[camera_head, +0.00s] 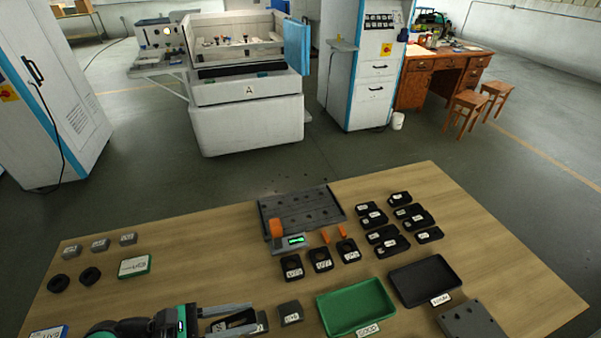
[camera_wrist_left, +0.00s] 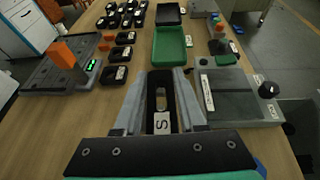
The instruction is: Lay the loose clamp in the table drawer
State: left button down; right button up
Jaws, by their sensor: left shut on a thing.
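My left gripper (camera_head: 250,319) comes in at the bottom of the head view, low over the wooden table. It is shut on a dark, flat clamp (camera_wrist_left: 161,95) with a slot and a white label. In the left wrist view the clamp lies lengthwise between the two grey fingers (camera_wrist_left: 160,85). Part of it is hidden by the gripper in the head view. I cannot make out a table drawer for certain. A flat grey unit (camera_wrist_left: 246,106) with a black knob is to the right of the gripper in the wrist view. My right gripper does not show.
A green tray (camera_head: 321,299) and a black tray (camera_head: 398,296) lie right of the gripper. A small grey block (camera_head: 291,320) is close to the fingertips. Several black clamps (camera_head: 382,234) and a grey fixture plate (camera_head: 327,200) stand farther back. Bare wood (camera_head: 200,240) lies at centre left.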

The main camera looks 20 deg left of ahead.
pick_arm(q)
jog(key=shift+d, duration=0.1)
jog(key=shift+s+d+r, duration=0.1)
jog(key=shift+d+r, duration=0.05)
jog(key=shift+d, duration=0.15)
jog(key=s+d+f+n+p, duration=0.1)
jog(key=s+d+p, duration=0.1)
jog(key=d+p, duration=0.25)
jog(key=w+a+r+n+t+y, duration=0.3)
jog(key=w+a+n+t+y, duration=0.1)
jog(key=w+a+n+y, duration=0.15)
jog(key=s+r+m+h+p, duration=0.1)
jog(key=s+r+p, duration=0.2)
jog(key=r+p, duration=1.1)
jog(key=s+r+m+g+h+p, duration=0.1)
jog(key=s+r+p, duration=0.2)
jog(key=r+p, duration=1.2)
jog(key=p, duration=0.8)
jog(key=shift+s+r, duration=0.2)
jog(key=shift+r, duration=0.1)
jog(key=shift+a+y, duration=0.15)
jog(key=shift+y, duration=0.1)
